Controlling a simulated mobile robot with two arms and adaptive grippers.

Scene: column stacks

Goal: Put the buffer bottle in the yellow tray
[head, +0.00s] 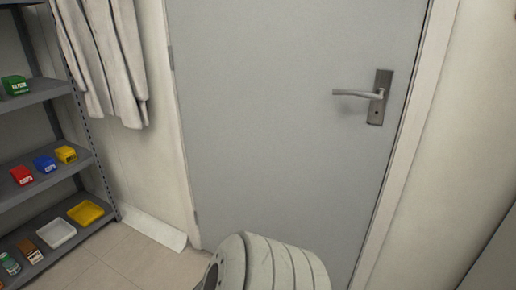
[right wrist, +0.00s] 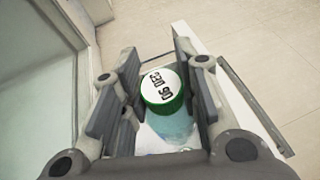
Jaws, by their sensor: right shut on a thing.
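The yellow tray (head: 86,213) lies on the lowest visible shelf board at the left of the head view, and looks empty. In the right wrist view my right gripper (right wrist: 158,62) is shut on a bottle (right wrist: 172,130) with a green-edged cap (right wrist: 162,88). The held bottle and both grippers are out of the head view.
On the grey shelf, a white tray (head: 57,233) is left of the yellow one, with a brown box (head: 31,251) and a small bottle (head: 10,264) beyond. Small red (head: 21,175), blue (head: 44,163) and yellow (head: 66,154) bins stand above. A closed door (head: 290,120) fills the middle.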

